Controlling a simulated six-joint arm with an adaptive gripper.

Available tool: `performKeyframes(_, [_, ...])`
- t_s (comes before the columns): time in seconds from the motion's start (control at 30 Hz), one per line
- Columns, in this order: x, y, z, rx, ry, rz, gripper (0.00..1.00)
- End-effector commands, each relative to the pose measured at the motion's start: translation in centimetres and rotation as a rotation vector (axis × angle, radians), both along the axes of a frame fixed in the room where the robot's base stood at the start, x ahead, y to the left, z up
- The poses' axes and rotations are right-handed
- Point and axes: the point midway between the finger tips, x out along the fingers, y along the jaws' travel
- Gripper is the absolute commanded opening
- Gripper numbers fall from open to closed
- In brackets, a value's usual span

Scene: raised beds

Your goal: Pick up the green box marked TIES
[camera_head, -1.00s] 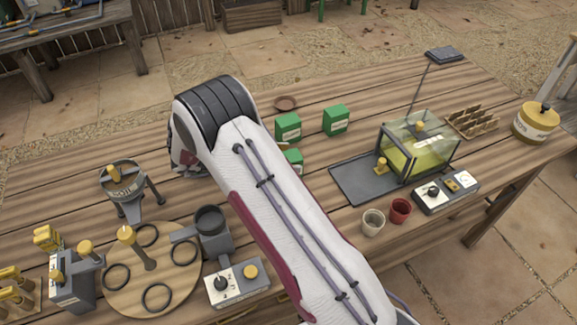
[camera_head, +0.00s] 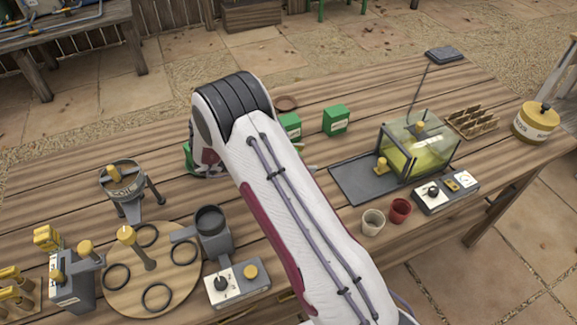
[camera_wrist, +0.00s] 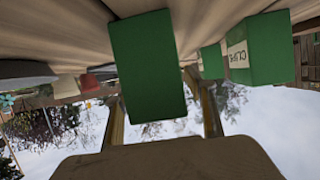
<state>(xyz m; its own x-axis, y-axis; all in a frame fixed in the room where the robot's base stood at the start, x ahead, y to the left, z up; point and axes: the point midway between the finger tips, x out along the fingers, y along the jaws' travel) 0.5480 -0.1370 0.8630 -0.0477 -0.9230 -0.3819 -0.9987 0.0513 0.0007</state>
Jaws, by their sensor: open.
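In the wrist view, a plain green box (camera_wrist: 150,68) fills the middle, with no lettering on the face I see. My gripper (camera_wrist: 162,95) is open, with one finger towards each side of this box; I cannot tell whether they touch it. A green box marked CLIPS (camera_wrist: 262,52) is to the right, with another green box (camera_wrist: 212,62) beside it. In the head view, two green boxes (camera_head: 335,120) (camera_head: 290,125) stand beyond my arm, their labels too small to read. A green piece (camera_head: 188,158) shows at the arm's left. My gripper is hidden there.
A brown saucer (camera_head: 286,103) lies behind the boxes. A dark tray (camera_head: 350,185) and a glass tank (camera_head: 432,150) stand to the right, with two cups (camera_head: 373,222) (camera_head: 400,210) in front. A tripod pot (camera_head: 122,180) stands left. The back-left tabletop is clear.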

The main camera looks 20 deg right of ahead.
Motion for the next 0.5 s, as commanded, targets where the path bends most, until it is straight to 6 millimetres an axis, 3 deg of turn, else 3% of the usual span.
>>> performKeyframes(0.47, [0.00,-0.02,-0.01,0.000,-0.001,0.000,0.54])
performKeyframes(0.5, [0.00,-0.02,-0.01,0.000,-0.001,0.000,0.44])
